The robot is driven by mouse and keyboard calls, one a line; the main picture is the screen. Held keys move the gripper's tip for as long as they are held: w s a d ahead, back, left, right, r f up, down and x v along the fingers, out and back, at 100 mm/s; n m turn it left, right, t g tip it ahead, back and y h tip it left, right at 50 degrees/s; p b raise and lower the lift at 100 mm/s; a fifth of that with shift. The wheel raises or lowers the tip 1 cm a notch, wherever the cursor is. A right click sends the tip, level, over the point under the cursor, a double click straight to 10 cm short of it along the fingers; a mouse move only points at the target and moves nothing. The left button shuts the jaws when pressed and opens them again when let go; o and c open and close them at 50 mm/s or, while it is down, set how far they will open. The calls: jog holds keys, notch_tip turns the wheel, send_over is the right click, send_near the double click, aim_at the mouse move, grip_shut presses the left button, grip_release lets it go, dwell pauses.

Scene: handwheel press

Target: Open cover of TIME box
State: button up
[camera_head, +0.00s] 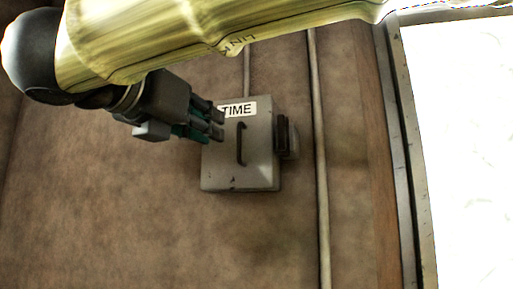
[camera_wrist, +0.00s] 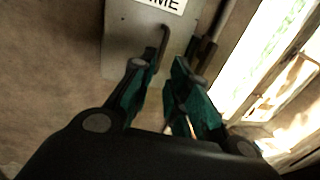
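The TIME box (camera_head: 255,172) is a grey box on the brown wall, with a white TIME label (camera_head: 238,109) on its upper front. Its cover looks closed, with a dark vertical handle (camera_head: 240,144) on the front. In the wrist view the box (camera_wrist: 125,45) is at the top, and the handle (camera_wrist: 163,42) is just beyond the fingertips. My gripper (camera_head: 219,125) is in front of the box's left part, left of the handle. Whether a fingertip touches the handle cannot be told.
A dark latch-like part (camera_head: 283,135) sits on the box's right side. A vertical pipe (camera_head: 321,200) runs down the wall to the right. A bright window (camera_head: 465,150) with a dark frame is further right. The wall below the box is clear.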

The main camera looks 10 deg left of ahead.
aim_at(238, 139)
jog(key=p+x, duration=0.4)
jog(key=x, duration=0.4)
jog(key=shift+w+d+r, duration=0.15)
jog(key=shift+w+d, duration=0.05)
jog(key=shift+p+x, duration=0.6)
jog(key=shift+x, duration=0.5)
grip_shut()
